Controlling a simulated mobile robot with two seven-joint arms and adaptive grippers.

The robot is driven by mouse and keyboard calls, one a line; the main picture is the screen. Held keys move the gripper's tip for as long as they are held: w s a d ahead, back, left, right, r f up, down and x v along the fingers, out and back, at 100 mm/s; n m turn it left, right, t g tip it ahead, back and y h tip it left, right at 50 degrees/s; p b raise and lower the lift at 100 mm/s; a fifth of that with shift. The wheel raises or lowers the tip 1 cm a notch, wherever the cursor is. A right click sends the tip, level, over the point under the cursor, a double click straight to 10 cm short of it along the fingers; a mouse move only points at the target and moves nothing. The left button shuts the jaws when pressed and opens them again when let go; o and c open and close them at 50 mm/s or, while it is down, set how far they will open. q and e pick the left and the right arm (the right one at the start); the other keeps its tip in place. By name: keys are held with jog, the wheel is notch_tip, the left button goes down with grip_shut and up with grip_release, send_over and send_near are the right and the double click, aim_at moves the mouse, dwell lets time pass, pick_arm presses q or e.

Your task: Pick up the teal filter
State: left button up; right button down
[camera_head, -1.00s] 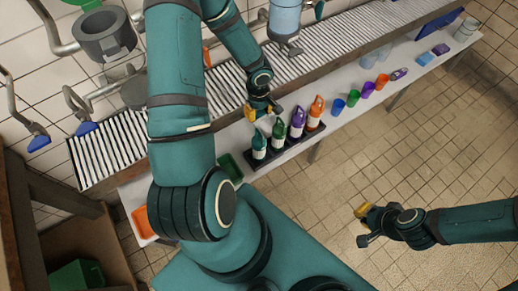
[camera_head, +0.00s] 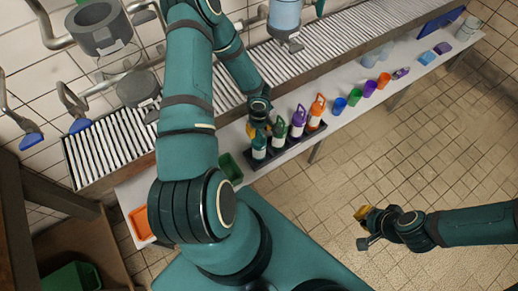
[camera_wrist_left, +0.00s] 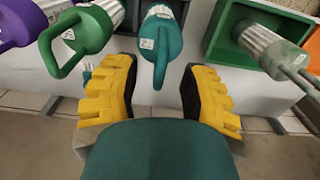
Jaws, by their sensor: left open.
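The teal filter (camera_head: 259,148) stands upright at the left end of a row of bottle-like filters with loop handles. In the left wrist view the teal filter (camera_wrist_left: 161,42) is in the middle, its handle pointing between my fingers. My left gripper (camera_head: 263,129) is open just above it, and one yellow finger shows on each side of the handle in the wrist view (camera_wrist_left: 160,85). I cannot tell whether a finger touches it. My right gripper (camera_head: 362,228) is open and empty over the floor.
Green (camera_head: 279,133), purple (camera_head: 298,121) and orange (camera_head: 317,112) filters stand close to its right. A green bin (camera_head: 231,169) holding a grey filter (camera_wrist_left: 273,48) is on the other side. Several cups stand farther along the white bench (camera_head: 336,121). A roller conveyor (camera_head: 105,152) runs behind.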

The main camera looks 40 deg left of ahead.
pick_arm(q)
jog(key=shift+f, duration=0.7)
grip_shut()
